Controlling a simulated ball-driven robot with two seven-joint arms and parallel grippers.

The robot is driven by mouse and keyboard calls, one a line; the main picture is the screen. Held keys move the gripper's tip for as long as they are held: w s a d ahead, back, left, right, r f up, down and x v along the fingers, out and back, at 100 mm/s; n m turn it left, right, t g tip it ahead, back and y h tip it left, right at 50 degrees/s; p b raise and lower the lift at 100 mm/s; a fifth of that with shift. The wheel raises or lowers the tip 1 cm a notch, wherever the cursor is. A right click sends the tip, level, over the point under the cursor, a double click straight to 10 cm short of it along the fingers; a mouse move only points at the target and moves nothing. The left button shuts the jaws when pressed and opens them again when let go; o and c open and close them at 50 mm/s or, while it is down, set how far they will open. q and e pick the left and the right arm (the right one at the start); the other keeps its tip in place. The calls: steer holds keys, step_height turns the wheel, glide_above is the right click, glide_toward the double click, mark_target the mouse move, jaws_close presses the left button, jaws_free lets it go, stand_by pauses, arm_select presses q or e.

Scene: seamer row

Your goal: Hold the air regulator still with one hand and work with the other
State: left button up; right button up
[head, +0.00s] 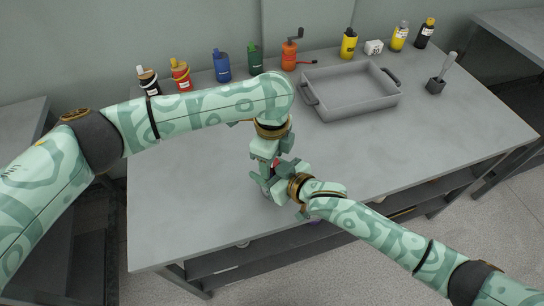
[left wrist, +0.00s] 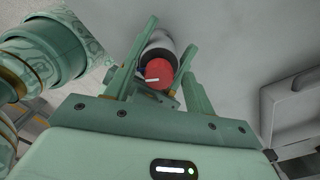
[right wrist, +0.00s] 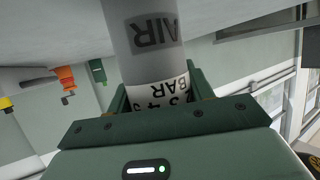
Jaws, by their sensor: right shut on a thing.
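The air regulator is a grey cylinder with a red knob; its knob (head: 276,163) shows small between my two grippers in the head view. In the left wrist view the red knob (left wrist: 158,72) and grey body (left wrist: 158,45) sit between the fingers of my left gripper (left wrist: 165,58), which are apart. My left gripper (head: 266,158) points down over the regulator from above. My right gripper (head: 281,181) is shut on the body from the right. In the right wrist view the regulator (right wrist: 143,45) bears the upside-down words AIR and BAR. The grippers hide most of it in the head view.
The grey table (head: 190,210) is clear around the grippers. A grey tray (head: 350,107) stands at the back right. Several bottles, including a blue one (head: 221,66), an orange hand-cranked item (head: 289,55) and a white box (head: 373,47), line the back edge. A handled tool stands in a dark holder (head: 435,86).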

arm_select(q)
step_height(320, 180, up, 12)
stand_by(0.6)
step_height(320, 180, down, 12)
steer(key=m, duration=0.6)
stand_by(0.3)
steer(key=c, duration=1)
